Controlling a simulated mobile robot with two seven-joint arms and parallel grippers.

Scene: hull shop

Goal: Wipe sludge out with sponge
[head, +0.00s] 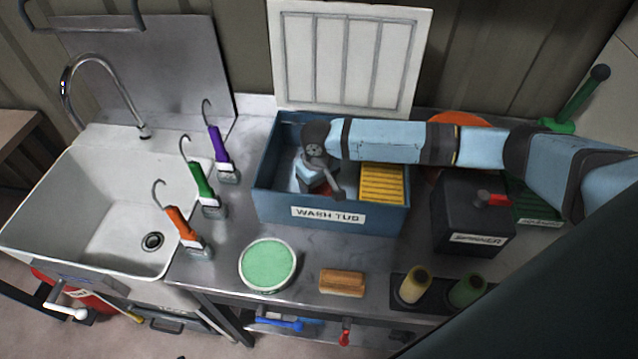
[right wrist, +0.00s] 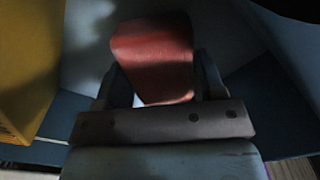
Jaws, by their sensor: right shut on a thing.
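The blue wash tub (head: 290,215) stands on the steel bench with its pale lid raised behind it. My right gripper (head: 322,184) reaches down inside the tub, left of the yellow ribbed board. In the right wrist view the red block (right wrist: 153,55) sits between the fingers (right wrist: 155,85), near a pale, shadowed surface. I cannot tell whether it touches the tub floor. Sludge cannot be made out clearly. My left gripper is not in view.
The yellow ribbed board (head: 384,183) fills the tub's right part. A round green-topped dish (head: 267,264), a tan block (head: 342,282) and two spools (head: 414,285) lie in front. A black box (head: 468,215) stands right; hooked tools (head: 202,190) and a sink (head: 110,205) are left.

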